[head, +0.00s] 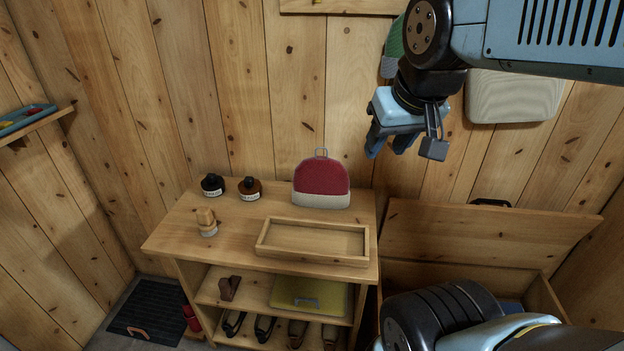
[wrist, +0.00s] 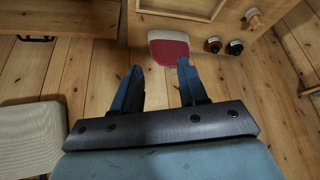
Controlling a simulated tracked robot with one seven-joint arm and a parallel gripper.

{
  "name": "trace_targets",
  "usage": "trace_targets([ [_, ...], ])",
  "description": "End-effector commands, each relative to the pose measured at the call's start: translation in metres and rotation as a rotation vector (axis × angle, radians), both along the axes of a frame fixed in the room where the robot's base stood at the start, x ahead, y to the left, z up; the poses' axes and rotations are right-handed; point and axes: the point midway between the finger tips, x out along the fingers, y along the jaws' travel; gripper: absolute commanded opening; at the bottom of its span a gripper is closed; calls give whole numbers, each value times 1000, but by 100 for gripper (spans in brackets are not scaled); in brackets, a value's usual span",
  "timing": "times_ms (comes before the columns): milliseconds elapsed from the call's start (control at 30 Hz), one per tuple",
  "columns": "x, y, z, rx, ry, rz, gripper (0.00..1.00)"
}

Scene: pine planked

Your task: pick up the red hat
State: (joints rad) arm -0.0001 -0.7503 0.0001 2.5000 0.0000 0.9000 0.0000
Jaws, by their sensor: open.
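The red hat (head: 321,180), red above with a cream band below, sits upright at the back of the wooden bench top, close to the plank wall. A small wire loop shows above it. The hat also shows in the wrist view (wrist: 169,47), just beyond the fingertips and between their lines. My gripper (head: 391,148) is up and to the right of the hat in the head view, apart from it. Its two blue fingers are spread and empty, and they also show in the wrist view (wrist: 158,72).
A shallow wooden tray (head: 312,257) lies in front of the hat. Two dark bottles (head: 213,184) (head: 250,189) and a brush (head: 207,222) stand to its left. A chest with a raised lid (head: 480,238) is at right. A pale cushion (head: 515,97) and green cap (head: 391,48) are on the wall.

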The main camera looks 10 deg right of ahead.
Motion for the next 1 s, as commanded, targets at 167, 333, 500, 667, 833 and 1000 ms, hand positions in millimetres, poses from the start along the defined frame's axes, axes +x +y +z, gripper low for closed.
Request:
trace_targets([
  [167, 1, 0, 0, 3, 4, -4, 52],
  [333, 11, 2, -5, 44, 49, -53, 68],
  [500, 35, -4, -17, 144, 148, -168, 72],
  [667, 61, -2, -31, 254, 249, -295, 72],
  [833, 89, -3, -48, 378, 354, -432, 72],
  [1000, 117, -6, -67, 509, 456, -570, 72],
])
